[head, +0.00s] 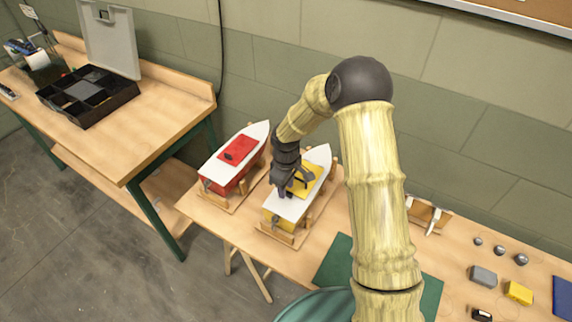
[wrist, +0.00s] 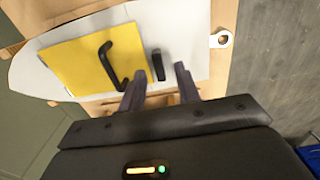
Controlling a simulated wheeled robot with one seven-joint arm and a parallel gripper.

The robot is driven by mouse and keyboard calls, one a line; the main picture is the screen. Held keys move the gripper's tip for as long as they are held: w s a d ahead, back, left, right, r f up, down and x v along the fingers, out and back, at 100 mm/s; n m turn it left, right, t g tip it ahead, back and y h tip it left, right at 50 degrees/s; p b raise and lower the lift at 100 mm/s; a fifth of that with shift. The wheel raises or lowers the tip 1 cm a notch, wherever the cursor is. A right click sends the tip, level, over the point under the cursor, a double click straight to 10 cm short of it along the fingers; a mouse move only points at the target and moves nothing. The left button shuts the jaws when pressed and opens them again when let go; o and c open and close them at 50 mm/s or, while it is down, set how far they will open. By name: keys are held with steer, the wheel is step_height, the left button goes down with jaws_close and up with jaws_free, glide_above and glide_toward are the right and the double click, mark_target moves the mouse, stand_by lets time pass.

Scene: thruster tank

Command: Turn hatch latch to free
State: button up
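The boat with the yellow hatch (head: 312,171) has a white deck and stands in a wooden cradle. In the wrist view the yellow hatch (wrist: 75,62) carries a bent black handle (wrist: 108,66). A small dark latch (wrist: 158,66) lies on the white deck just beside the hatch, roughly along its edge. My gripper (wrist: 160,76) is open, its two grey fingertips apart with the latch in the gap between them. I cannot tell whether either finger touches it. In the head view my gripper (head: 291,190) is over this boat and hides the latch.
A second boat with a red hatch (head: 238,150) stands close on the left. On the right are a green mat (head: 335,262), grey balls (head: 499,250), a grey block (head: 483,275) and a yellow block (head: 518,292). An open black organiser box (head: 88,97) sits on the left bench.

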step_height(320, 180, up, 16)
steer(key=b, duration=0.2)
steer(key=shift+r, duration=0.15)
stand_by(0.4)
steer(key=s+d+f+m+t, duration=0.1)
steer(key=s+d+m, duration=0.4)
steer(key=s, duration=0.4)
steer(key=s+d+f+m+t, duration=0.1)
steer(key=s+d+m, duration=0.5)
steer(key=s, duration=0.4)
steer(key=shift+s+d+t, duration=0.15)
steer(key=shift+d+t, duration=0.15)
steer(key=shift+d, duration=0.45)
steer(key=shift+a, duration=0.1)
steer(key=shift+c, duration=0.3)
